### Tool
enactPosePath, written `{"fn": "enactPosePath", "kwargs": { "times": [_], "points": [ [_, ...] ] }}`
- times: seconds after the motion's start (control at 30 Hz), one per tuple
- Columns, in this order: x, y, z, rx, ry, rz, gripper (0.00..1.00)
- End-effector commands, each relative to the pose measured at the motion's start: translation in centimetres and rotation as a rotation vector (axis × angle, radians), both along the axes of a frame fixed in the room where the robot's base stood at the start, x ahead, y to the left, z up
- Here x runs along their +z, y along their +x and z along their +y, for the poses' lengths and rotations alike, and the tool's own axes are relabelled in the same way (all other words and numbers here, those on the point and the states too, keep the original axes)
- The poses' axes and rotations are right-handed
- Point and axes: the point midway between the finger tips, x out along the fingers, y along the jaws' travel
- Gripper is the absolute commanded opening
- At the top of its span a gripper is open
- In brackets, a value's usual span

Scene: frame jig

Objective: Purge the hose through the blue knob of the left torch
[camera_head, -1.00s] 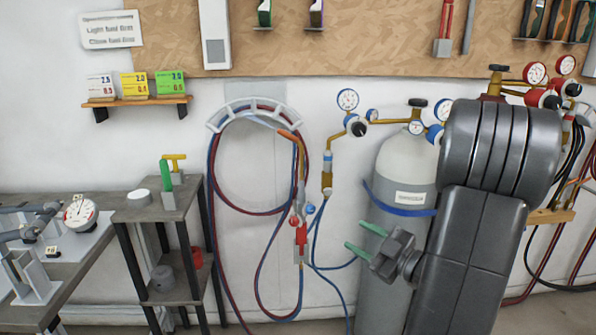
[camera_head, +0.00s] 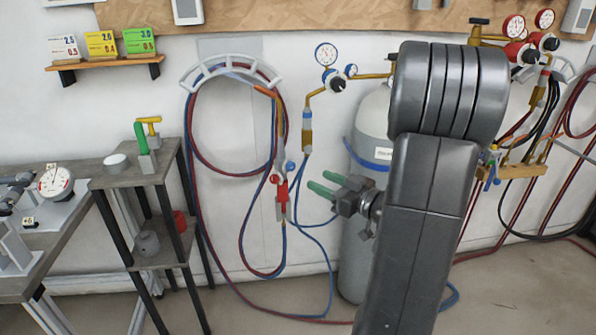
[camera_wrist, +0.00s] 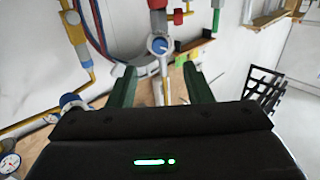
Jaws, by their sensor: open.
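The left torch (camera_head: 282,190) hangs nearly upright by the coiled red and blue hoses on the wall. Its blue knob (camera_head: 290,166) is on the right side and its red knob (camera_head: 275,179) on the left. My gripper (camera_head: 317,180) is open, with its green fingers pointing left toward the torch, and appears empty. In the wrist view, which looks upside down, the blue knob (camera_wrist: 158,45) shows beyond and between the fingertips (camera_wrist: 160,70), apart from them. The red knob (camera_wrist: 178,16) is farther up there. The hose (camera_head: 242,235) loops down below the torch.
A regulator with a gauge (camera_head: 326,54) stands just right of the torch, its pipe ending above my gripper. A grey cylinder (camera_head: 360,225) is close behind my arm. A small shelf stand (camera_head: 125,178) is at the left.

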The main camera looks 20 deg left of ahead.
Motion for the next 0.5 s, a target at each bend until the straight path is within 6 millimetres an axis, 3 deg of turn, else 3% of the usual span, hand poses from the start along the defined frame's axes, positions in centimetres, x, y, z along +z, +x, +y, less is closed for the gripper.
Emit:
{"fn": "enactPosePath", "kwargs": {
  "times": [0.5],
  "points": [
    [0.0,2.2,7.2,0.002,0.001,-0.001,0.46]
  ]
}}
